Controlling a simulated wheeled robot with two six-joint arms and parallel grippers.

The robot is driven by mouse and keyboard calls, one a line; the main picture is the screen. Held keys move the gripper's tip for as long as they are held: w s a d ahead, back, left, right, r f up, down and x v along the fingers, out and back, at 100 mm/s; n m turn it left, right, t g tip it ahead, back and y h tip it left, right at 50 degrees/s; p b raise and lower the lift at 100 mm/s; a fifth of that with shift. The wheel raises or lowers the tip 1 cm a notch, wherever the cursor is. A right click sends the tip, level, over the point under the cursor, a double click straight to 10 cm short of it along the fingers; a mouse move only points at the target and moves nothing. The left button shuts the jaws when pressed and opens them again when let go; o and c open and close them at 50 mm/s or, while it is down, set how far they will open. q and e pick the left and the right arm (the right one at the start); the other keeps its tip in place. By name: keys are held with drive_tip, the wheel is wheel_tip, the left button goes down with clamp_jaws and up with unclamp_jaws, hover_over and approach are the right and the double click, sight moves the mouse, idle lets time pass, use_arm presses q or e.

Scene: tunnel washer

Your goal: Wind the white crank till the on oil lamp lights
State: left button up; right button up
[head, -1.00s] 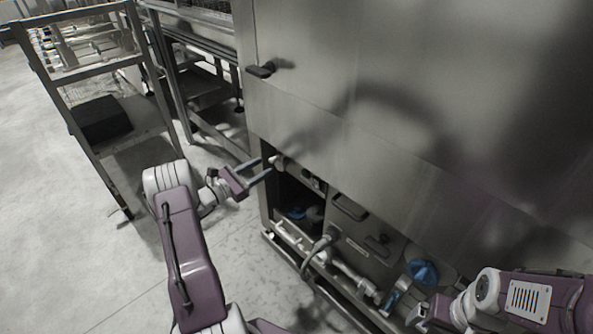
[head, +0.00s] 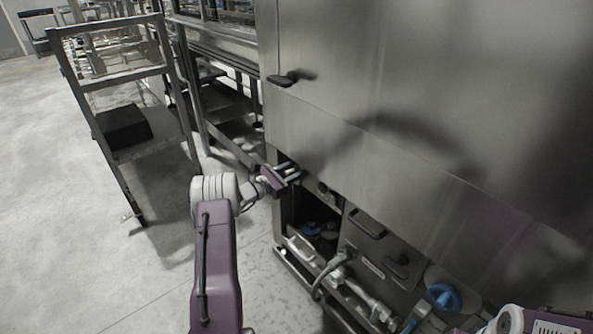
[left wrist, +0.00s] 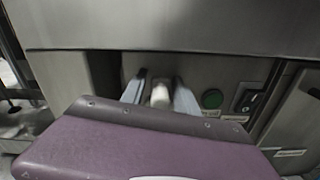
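In the left wrist view the white crank (left wrist: 160,95) shows as a pale knob between the two fingers of my left gripper (left wrist: 160,92). Narrow gaps seem to show on both sides of it, so the fingers look open around it. A round green lamp (left wrist: 212,98) sits just to the right on the panel and looks dark; its label is unreadable. In the head view my left gripper (head: 294,172) reaches the panel under the steel cover's edge, and the crank is hard to make out there. My right gripper is out of view.
A black switch (left wrist: 249,101) is right of the lamp. A hose (head: 327,272) and a blue valve knob (head: 444,296) are lower right. A metal rack (head: 126,160) stands left; the floor between is clear.

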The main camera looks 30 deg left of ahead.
use_arm(q)
clamp_jaws()
drive_tip(key=m+b, duration=0.2)
drive_tip(key=d+m+b, duration=0.1)
drive_tip(key=shift+s+f+m, duration=0.25)
drive_tip(key=shift+f+m, duration=0.05)
drive_tip(key=shift+f, duration=0.05)
drive_tip(key=shift+s+d+f+m+b, duration=0.15)
drive_tip(key=shift+d+m+b, duration=0.15)
drive_tip(key=shift+m+b, duration=1.05)
drive_tip(key=shift+s+d+f+m+b, duration=0.1)
drive_tip(key=shift+d+m+b, duration=0.15)
drive_tip(key=shift+m+b, duration=1.1)
drive_tip(key=shift+s+d+f+m+b, duration=0.15)
drive_tip(key=shift+d+m+b, duration=0.15)
drive_tip(key=shift+m+b, duration=1.05)
drive_tip(key=shift+n+b, duration=0.35)
drive_tip(key=shift+b, duration=0.05)
